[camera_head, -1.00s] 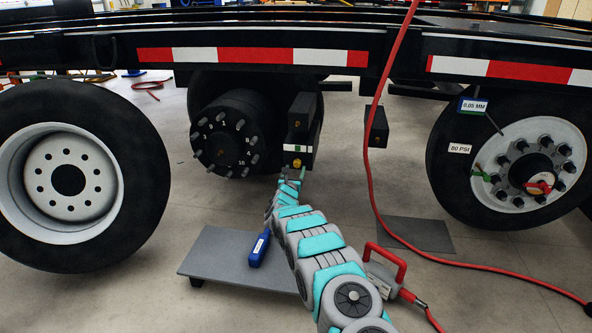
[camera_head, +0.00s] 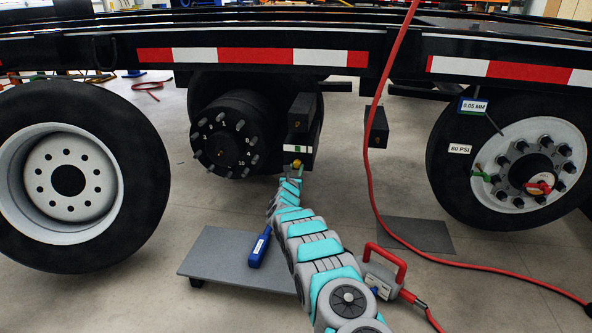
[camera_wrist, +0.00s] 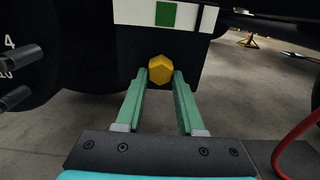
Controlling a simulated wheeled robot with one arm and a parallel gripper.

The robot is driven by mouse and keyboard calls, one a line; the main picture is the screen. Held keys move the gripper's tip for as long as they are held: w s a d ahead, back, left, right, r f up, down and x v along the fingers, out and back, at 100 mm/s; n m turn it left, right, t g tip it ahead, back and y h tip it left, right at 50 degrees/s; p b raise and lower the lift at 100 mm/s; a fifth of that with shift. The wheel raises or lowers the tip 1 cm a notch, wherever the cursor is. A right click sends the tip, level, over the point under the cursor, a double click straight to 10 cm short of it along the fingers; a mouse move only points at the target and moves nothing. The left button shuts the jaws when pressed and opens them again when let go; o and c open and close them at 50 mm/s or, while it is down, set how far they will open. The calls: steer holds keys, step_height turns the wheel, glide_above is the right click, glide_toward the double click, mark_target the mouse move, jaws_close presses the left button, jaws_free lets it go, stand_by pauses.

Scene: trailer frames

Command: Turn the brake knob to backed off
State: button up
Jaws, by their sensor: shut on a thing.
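The brake knob (camera_wrist: 161,69) is a yellow hexagonal knob below a white label with a green square (camera_wrist: 166,14) in the wrist view. It also shows in the head view (camera_head: 297,163), low on the black box beside the hub. My gripper (camera_wrist: 161,76) has its two green fingers on either side of the knob, shut on it, with the tips at its left and right edges. In the head view my gripper (camera_head: 292,174) is small at the far end of the arm, just under the knob.
The bare hub (camera_head: 235,135) with studs is left of the knob. A removed wheel (camera_head: 70,180) stands at far left, a mounted wheel (camera_head: 520,165) at right. A grey platform (camera_head: 220,258) with a blue tool (camera_head: 259,248) lies below. A red hose (camera_head: 368,150) hangs right of my arm.

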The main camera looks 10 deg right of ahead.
jaws_close()
stand_by(0.3)
